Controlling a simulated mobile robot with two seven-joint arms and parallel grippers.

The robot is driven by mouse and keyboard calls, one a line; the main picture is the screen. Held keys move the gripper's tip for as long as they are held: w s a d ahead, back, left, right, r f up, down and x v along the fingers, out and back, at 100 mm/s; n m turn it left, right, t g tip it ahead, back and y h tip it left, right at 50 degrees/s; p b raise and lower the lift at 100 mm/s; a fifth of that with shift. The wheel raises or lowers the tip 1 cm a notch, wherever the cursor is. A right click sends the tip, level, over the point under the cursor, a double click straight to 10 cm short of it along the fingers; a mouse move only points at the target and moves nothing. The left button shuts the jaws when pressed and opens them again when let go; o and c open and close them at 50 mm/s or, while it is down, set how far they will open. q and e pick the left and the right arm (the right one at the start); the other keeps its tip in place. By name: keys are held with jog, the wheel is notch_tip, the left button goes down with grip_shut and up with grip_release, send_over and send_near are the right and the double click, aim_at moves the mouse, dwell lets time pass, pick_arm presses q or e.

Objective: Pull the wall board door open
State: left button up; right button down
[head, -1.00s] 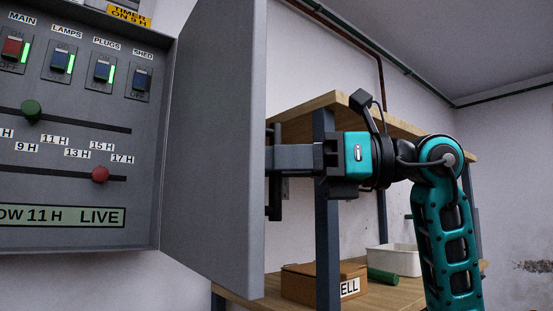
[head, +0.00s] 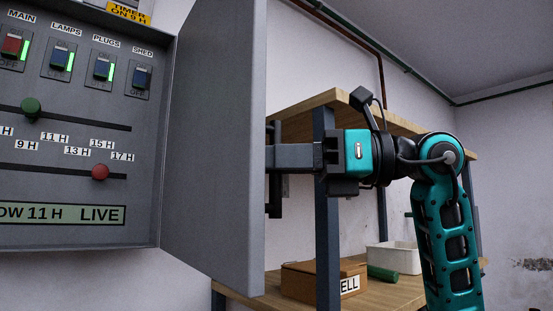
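The wall board door (head: 215,150) is a grey metal panel standing swung out from the board, so the inside of the wall board (head: 70,180) shows. A dark upright handle (head: 274,197) shows in part past the door's right edge, on its outer side. My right gripper (head: 280,157) reaches in from the right, with its grey fingers at the middle of the handle. The fingers overlap in this side view and their tips are hidden by the door edge and handle, so their grip is unclear. My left gripper is out of view.
The board holds several switches, two sliders with a green knob (head: 30,106) and a red knob (head: 100,172), and a display (head: 62,215). Behind my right arm stands a wooden shelf (head: 310,105) with a cardboard box (head: 312,284), a white bin (head: 395,258) and a green cylinder (head: 382,273).

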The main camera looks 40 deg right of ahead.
jog(key=w+d+n+g+y+p, duration=0.1)
jog(key=w+d+p, duration=0.1)
jog(key=d, duration=0.7)
jog(key=shift+w+g, duration=0.4)
jog(key=c, duration=1.1)
grip_release()
jog(key=shift+c, duration=0.2)
jog(key=v, duration=1.2)
jog(key=shift+s+d+b, duration=0.2)
jog(key=shift+d+b, duration=0.15)
jog(key=shift+f, duration=0.15)
